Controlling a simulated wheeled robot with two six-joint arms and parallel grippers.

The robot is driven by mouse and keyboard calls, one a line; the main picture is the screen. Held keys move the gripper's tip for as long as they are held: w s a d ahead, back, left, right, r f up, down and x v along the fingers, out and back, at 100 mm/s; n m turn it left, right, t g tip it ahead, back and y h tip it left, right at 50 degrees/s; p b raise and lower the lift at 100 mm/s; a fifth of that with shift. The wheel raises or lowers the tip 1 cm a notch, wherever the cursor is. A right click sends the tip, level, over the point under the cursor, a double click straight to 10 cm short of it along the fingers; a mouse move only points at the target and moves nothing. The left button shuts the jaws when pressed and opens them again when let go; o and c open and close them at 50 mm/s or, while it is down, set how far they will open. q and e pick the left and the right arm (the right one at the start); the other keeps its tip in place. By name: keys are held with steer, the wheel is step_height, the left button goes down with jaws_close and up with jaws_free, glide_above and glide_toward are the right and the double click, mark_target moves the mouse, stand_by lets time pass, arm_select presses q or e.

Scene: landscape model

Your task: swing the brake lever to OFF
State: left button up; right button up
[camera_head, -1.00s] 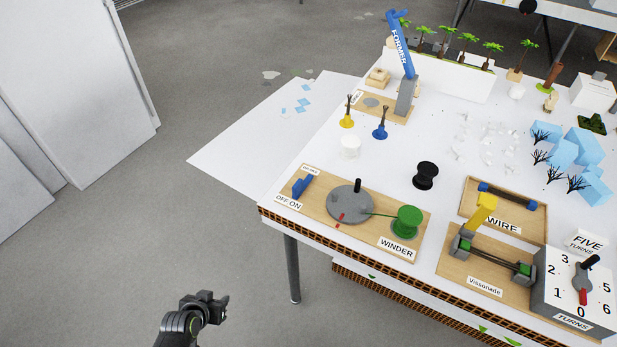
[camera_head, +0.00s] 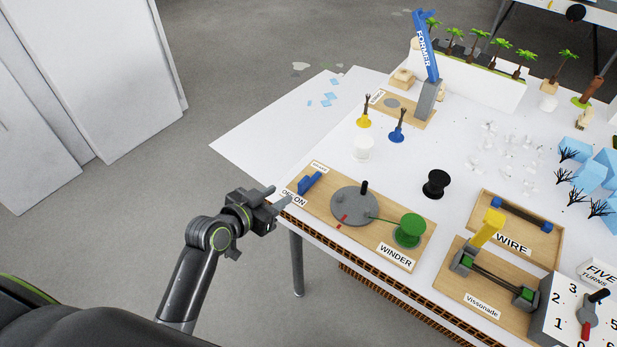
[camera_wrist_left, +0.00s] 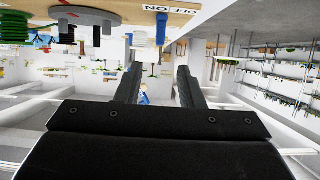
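The brake lever (camera_head: 310,182) is a small blue handle on the left end of the wooden winder board (camera_head: 304,203), beside the OFF and ON labels. It looks tilted toward the ON side, but I cannot tell its setting surely. It also shows in the left wrist view (camera_wrist_left: 161,28), at the top, upside down. My left gripper (camera_head: 279,197) is at the table's front left edge, just left of the lever and apart from it. Its two fingers are spread with nothing between them in the left wrist view (camera_wrist_left: 157,85). My right gripper is not in view.
The board also carries a grey disc (camera_head: 352,208) with a black peg and a green spool (camera_head: 409,231). A black spool (camera_head: 436,184) and a white spool (camera_head: 365,148) stand behind. The wire tray (camera_head: 510,212) lies to the right. Floor left of the table is clear.

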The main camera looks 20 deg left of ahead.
mark_target(307, 179)
arm_select(q)
steer(key=x, duration=1.3)
steer(key=shift+w+d+f, duration=0.15)
steer(key=shift+w+f, duration=0.05)
steer(key=shift+w, duration=0.05)
jaws_close()
